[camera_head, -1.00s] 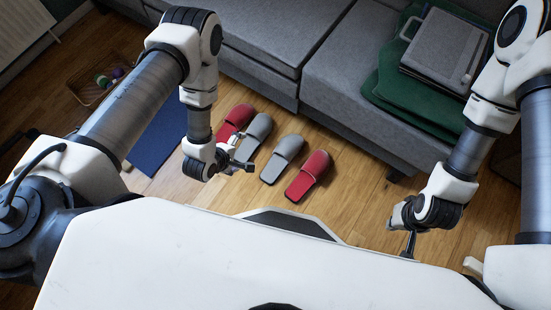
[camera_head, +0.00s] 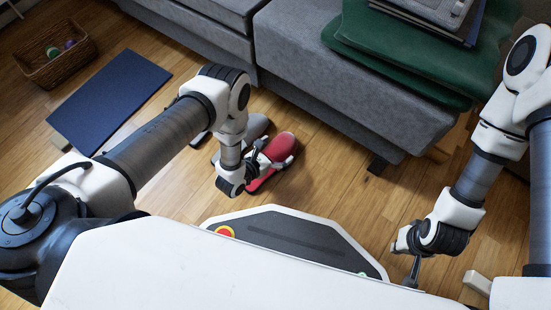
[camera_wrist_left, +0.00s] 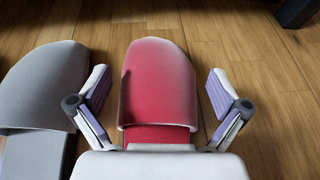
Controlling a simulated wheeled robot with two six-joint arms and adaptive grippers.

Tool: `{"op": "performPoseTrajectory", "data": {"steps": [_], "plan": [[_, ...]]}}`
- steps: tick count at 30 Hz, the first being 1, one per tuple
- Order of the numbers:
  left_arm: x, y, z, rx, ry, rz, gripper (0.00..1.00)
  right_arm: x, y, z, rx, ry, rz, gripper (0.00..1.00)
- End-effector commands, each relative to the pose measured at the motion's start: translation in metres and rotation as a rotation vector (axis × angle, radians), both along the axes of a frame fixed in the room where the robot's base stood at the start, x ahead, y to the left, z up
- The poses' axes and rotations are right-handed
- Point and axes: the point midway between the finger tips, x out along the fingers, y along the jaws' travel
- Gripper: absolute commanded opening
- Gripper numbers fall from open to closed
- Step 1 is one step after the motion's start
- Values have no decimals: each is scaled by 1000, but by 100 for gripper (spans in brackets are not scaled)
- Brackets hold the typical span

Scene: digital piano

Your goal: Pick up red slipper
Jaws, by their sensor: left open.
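A red slipper (camera_head: 279,148) lies on the wooden floor in front of the grey sofa. In the left wrist view the red slipper (camera_wrist_left: 158,85) is in the middle, its closed toe pointing up the picture. My left gripper (camera_wrist_left: 160,95) is open, with one finger on each side of the slipper and a visible gap on both sides. In the head view my left gripper (camera_head: 267,160) is low over the slipper and hides part of it. My right gripper (camera_head: 413,268) is at the lower right, away from the slippers; its fingers are too small to judge.
A grey slipper (camera_wrist_left: 42,85) lies just left of the red one. The grey sofa (camera_head: 330,90) stands behind, with a green blanket (camera_head: 400,55) on it. A blue mat (camera_head: 110,98) and a wicker basket (camera_head: 58,62) are at the left. Floor to the right is clear.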

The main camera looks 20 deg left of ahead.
Motion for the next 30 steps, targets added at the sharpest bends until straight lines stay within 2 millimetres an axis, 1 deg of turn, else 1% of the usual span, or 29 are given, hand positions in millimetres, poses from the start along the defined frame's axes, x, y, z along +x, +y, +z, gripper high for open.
{"op": "performPoseTrajectory", "data": {"steps": [5, 6, 7, 8, 9, 10, 17, 20, 23, 27, 30], "plan": [[2, -1, 1, 0, 1, 0, 100, 1, 0, 1, 0, -2, -1, 0], [2, -1, 1, 0, 1, 0, 93, 1, 0, 1, 0, -2, -1, 0], [2, -1, 1, 0, 1, 0, 82, 1, 0, 1, 0, -2, -1, 0], [2, -1, 1, 0, 1, 0, 72, 1, 0, 1, 0, -1, -1, 0], [1, -1, 1, 0, 1, 0, 57, 1, 0, 1, 0, -1, -1, 0], [1, -1, 1, 1, 0, 0, 54, 1, 0, 1, 0, -1, -1, 0], [1, -1, 1, 1, 0, 0, 54, 0, 0, 1, 0, -1, -1, 0], [2, -1, 8, 1, 0, 0, 54, 0, 0, 6, 0, 0, 0, 0], [2, -1, 27, 2, -1, -1, 54, 0, 0, 20, 0, 1, 2, 0], [2, -1, 65, 1, -1, -2, 54, -1, 1, 44, 1, 4, 7, 0], [2, -1, 86, 2, 0, -2, 54, -2, 1, 57, 1, 6, 10, 0]]}}
